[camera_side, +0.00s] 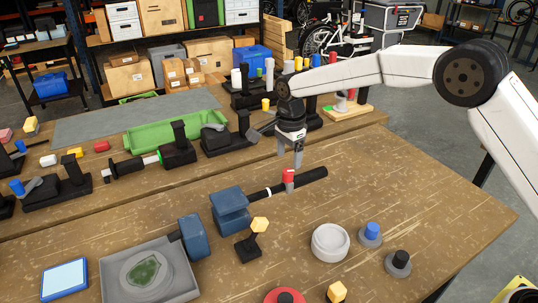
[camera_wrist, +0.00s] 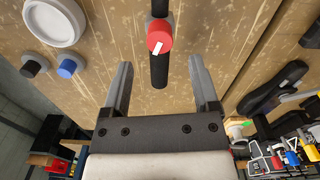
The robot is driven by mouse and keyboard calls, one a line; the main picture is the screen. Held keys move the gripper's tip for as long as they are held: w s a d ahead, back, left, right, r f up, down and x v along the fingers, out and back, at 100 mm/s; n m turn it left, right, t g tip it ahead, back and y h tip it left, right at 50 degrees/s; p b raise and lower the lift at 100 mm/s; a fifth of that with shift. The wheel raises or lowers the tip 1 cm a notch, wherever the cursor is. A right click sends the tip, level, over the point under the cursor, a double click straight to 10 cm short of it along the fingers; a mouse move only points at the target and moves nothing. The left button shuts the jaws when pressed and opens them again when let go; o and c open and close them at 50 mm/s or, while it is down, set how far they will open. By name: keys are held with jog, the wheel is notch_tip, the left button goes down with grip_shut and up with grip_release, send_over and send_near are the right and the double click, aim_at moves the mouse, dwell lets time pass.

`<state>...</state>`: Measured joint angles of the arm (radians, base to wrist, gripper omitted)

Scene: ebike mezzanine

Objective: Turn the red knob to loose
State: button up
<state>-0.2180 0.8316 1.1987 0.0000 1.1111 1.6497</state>
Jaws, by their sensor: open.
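The red knob (camera_side: 289,176) sits on a black bar (camera_side: 312,175) that extends from a blue clamp-like block (camera_side: 230,207) on the wooden table. In the wrist view the red knob (camera_wrist: 160,36) is round, with a white pointer mark slanting toward the lower left from its middle. My gripper (camera_side: 292,160) is just above the knob and points down. In the wrist view my gripper (camera_wrist: 160,80) is open, with its two fingers apart and nothing between them. The knob shows beyond the fingertips, roughly centred between them. Any label for loose cannot be made out.
A grey round dish (camera_side: 330,242), a blue knob (camera_side: 371,231) and a black knob (camera_side: 399,260) stand to the right. A yellow-topped lever (camera_side: 259,226) stands in front of the bar. A green tray (camera_side: 178,130) and several black fixtures lie behind.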

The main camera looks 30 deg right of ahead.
aim_at(288, 171)
jog(key=shift+f, duration=2.8)
grip_shut()
